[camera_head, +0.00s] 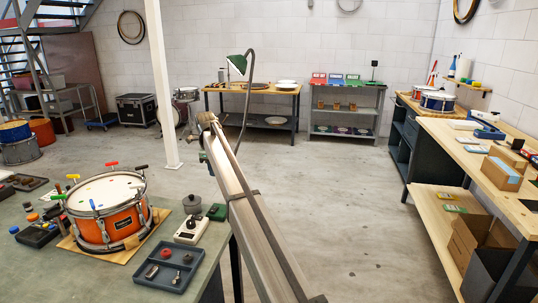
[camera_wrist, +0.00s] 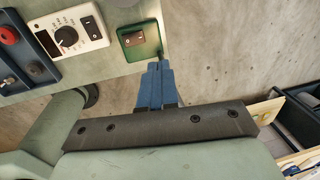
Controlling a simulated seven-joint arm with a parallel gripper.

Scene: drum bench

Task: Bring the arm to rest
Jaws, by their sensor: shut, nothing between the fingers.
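My gripper (camera_wrist: 160,66) shows in the wrist view with its two blue fingers together and nothing between them. In that picture the fingertips are beside the lower right corner of a green box (camera_wrist: 131,48) with a dark panel. I cannot tell their height above it. In the head view my arm's end is not clear enough to make out the fingers. The orange drum (camera_head: 105,226) with a white head sits on a board on the green-grey bench (camera_head: 55,280) at the left, with several coloured-handled tools around its rim.
A white dial device (camera_head: 191,230), the green box (camera_head: 217,212), a grey pot (camera_head: 192,203) and a dark tray (camera_head: 167,267) stand near the bench's right edge. Open floor (camera_head: 345,210) lies beyond. A wooden workbench (camera_head: 515,200) runs along the right.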

